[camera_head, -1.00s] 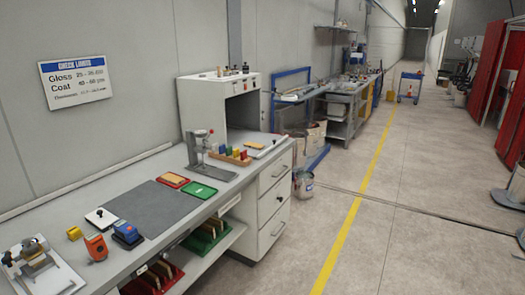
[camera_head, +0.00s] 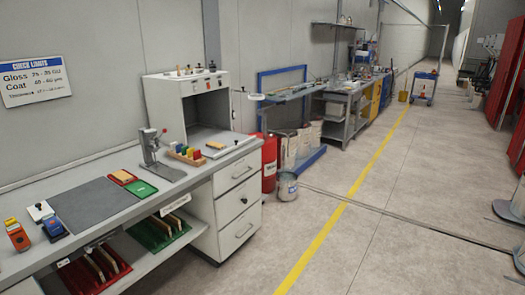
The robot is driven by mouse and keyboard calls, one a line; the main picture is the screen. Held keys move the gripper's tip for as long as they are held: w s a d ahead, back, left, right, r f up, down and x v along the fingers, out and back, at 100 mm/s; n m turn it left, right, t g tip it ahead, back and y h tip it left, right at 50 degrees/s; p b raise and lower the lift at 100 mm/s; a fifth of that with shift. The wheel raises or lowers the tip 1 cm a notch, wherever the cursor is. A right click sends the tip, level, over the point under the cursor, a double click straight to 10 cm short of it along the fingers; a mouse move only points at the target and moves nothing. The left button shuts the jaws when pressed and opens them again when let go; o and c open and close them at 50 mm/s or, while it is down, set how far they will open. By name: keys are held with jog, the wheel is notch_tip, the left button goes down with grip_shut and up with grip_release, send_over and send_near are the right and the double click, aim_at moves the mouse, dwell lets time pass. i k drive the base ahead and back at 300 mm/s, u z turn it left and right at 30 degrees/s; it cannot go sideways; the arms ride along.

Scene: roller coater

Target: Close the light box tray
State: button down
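The light box (camera_head: 168,95) is a white cabinet with an open front, standing at the far end of the workbench. A flat pale tray (camera_head: 228,152) sticks out from the box's opening toward the bench's right end. A small tan block (camera_head: 215,144) lies on it, and a thin dark bar shows near its outer edge. The inside of the box is shaded, so the tray's rear end is hard to make out. My gripper is not in view.
On the workbench, a metal stand (camera_head: 152,155), a rack of coloured blocks (camera_head: 187,154) and a grey mat (camera_head: 90,205) lie left of the tray. Drawers (camera_head: 238,205) sit below. A red cylinder (camera_head: 269,165) and a bucket (camera_head: 288,186) stand beyond.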

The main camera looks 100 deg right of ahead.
aim_at(233, 140)
jog(key=k, duration=0.35)
jog(key=z, duration=1.95)
jog(key=i, duration=0.7)
jog(key=z, duration=0.1)
